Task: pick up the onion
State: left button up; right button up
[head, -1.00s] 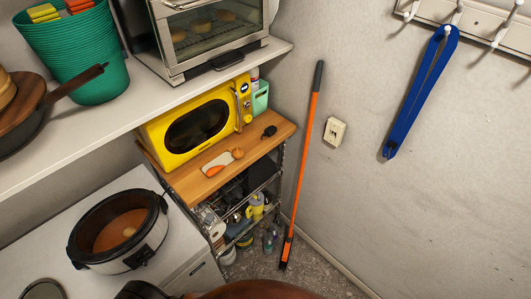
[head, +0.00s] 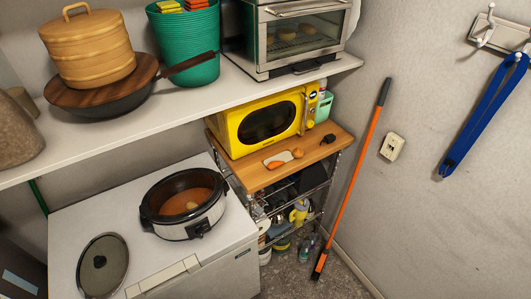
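A small round brown-orange item that looks like the onion (head: 298,153) sits at the right end of a small white board (head: 285,157) on the wooden top of the wire cart. An orange carrot (head: 275,164) lies at the board's left end. A pale round item (head: 192,206) lies in the orange-brown contents of the slow cooker (head: 183,230); I cannot tell what it is. Neither of my grippers is in view.
A yellow microwave (head: 265,125) stands behind the board, and a dark small object (head: 328,139) lies to its right. A white shelf (head: 120,120) overhangs at the left. An orange-handled pole (head: 352,180) leans on the wall. A lid (head: 102,265) lies on the white chest.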

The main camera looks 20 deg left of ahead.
aim_at(298, 153)
jog(key=u, duration=0.8)
jog(key=i, duration=0.4)
